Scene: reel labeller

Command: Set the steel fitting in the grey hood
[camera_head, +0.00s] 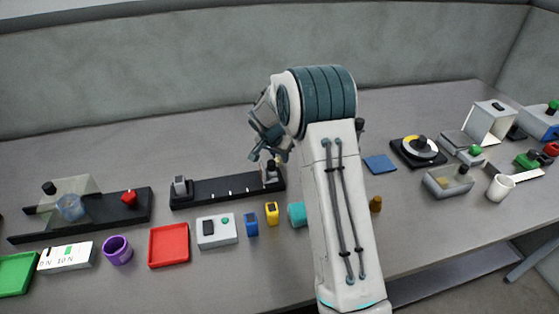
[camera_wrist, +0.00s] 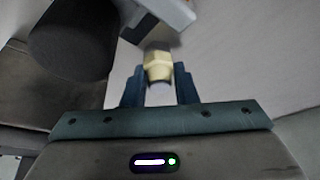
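My gripper (camera_wrist: 160,92) has its two blue-grey fingers on either side of a small fitting (camera_wrist: 158,68) with a pale yellow, hex-shaped top and a greyish lower part. The fingers appear shut on it. Its colour looks more brassy than steel. In the head view my gripper (camera_head: 268,150) hangs tilted above the right end of a black rail, and the fitting is mostly hidden there. A pale grey, open-fronted hood (camera_head: 492,122) stands at the far right of the bench, well away from my gripper.
The black rail (camera_head: 225,190) carries blocks at its ends. A red tray (camera_head: 168,246), white box (camera_head: 216,231), purple cup (camera_head: 117,250) and clear guard (camera_head: 80,190) stand left. A blue pad (camera_head: 379,164), black dial (camera_head: 419,150), clear-topped box (camera_head: 448,182) and white mug (camera_head: 499,188) stand right.

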